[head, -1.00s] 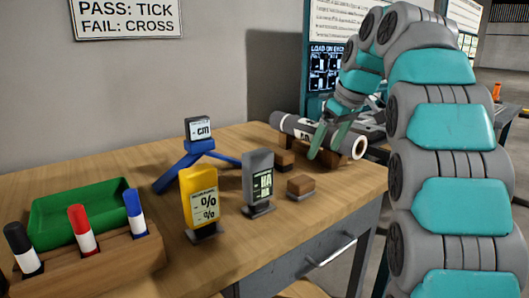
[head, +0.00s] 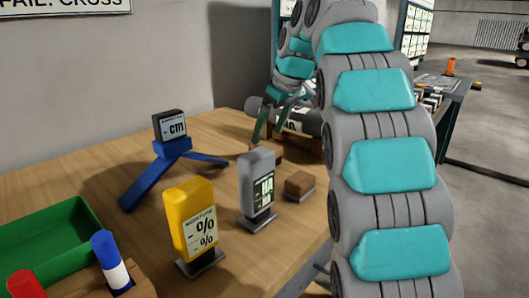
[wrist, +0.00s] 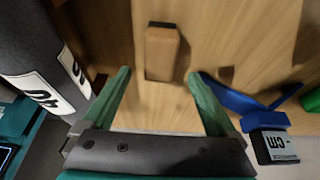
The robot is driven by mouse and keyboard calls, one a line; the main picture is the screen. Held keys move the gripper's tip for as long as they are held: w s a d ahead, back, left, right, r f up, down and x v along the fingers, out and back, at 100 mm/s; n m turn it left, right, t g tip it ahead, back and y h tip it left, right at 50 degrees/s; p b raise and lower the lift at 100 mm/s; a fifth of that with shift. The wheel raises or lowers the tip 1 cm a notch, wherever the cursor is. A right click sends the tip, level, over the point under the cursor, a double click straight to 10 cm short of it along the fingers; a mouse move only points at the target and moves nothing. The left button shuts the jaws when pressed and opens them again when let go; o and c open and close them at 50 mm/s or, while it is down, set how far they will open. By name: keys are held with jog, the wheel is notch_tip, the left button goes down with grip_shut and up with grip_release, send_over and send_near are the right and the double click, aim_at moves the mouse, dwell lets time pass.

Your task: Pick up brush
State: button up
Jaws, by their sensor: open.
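The brush appears to be the small brown wooden block with a grey underside (head: 300,184), lying on the table right of the grey gauge. My gripper (head: 271,140) is open and empty above the far part of the table, beyond the brush and beside the grey roll (head: 298,121). In the wrist view, a brown block (wrist: 162,52) lies on the tabletop beyond and between the open fingertips (wrist: 160,75), touching neither. It looks like the brush, but I cannot be certain. My arm hides the roll's right part in the head view.
A grey gauge (head: 257,185) and a yellow gauge (head: 194,220) stand left of the brush. A blue tripod with a cm display (head: 172,145) stands farther back. A green tray (head: 45,240) and markers (head: 110,262) are at left. Bare tabletop (head: 110,165) lies between.

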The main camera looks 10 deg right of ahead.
aim_at(265, 143)
jog(key=shift+s+d+p+x, duration=0.1)
jog(key=shift+p+x, duration=0.1)
jog(key=shift+x, duration=1.1)
jog(key=shift+s+d+p+x, duration=0.1)
jog(key=shift+s+p+x, duration=0.05)
jog(key=shift+x, duration=1.2)
jog(key=shift+c, duration=0.3)
grip_shut()
jog(key=shift+r, duration=0.15)
